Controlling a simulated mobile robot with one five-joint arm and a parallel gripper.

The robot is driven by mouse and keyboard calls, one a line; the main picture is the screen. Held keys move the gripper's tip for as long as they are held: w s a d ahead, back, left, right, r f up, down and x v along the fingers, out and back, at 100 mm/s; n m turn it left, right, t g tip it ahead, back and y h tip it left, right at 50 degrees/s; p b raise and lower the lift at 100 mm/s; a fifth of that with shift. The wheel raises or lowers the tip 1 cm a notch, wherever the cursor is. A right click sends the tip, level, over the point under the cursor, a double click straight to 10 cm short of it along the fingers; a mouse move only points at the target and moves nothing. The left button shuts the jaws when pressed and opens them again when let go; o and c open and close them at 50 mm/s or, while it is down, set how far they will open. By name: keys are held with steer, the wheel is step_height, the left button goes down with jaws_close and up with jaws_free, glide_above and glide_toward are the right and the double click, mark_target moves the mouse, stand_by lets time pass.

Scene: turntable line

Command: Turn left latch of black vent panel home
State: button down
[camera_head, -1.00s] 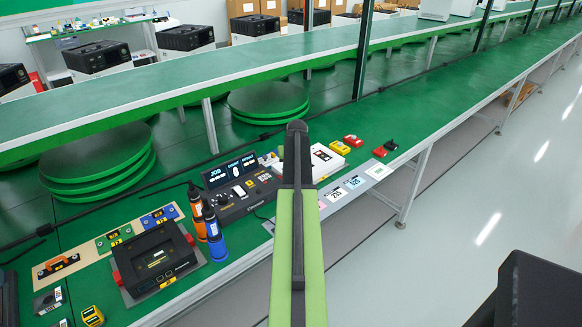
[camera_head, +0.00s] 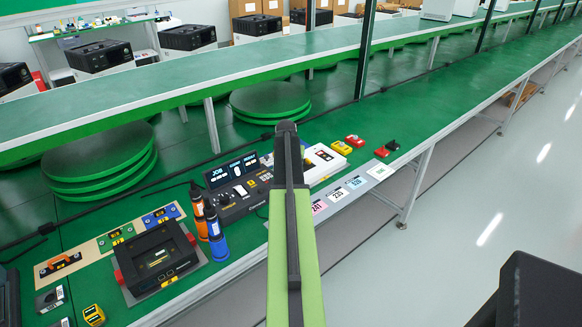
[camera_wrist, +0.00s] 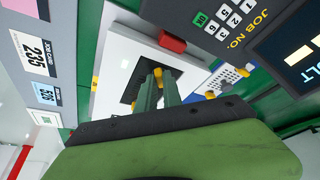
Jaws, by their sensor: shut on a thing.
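The black vent panel (camera_wrist: 131,84) lies on a white unit (camera_wrist: 113,66), seen in the wrist view. My gripper (camera_wrist: 158,80) reaches down at the panel's right side in that view, its greenish fingers shut around a yellow latch (camera_wrist: 158,72). The fingers hide much of this latch, and its turn angle cannot be told. In the head view the white unit (camera_head: 330,163) is partly behind my arm, and the gripper's fingers are hidden.
A red block (camera_wrist: 172,42) sits at the white unit's edge near the fingers. The job console (camera_head: 238,190) stands just left of the arm in the head view. Printed cards (camera_head: 357,182) lie along the front edge. Bottles (camera_head: 215,238) stand farther left.

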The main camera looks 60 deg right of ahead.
steer(key=c, duration=1.5)
jaws_free()
steer(key=p+v, duration=1.6)
steer(key=v, duration=0.1)
steer(key=shift+s+a+r, duration=0.1)
steer(key=shift+r, duration=0.1)
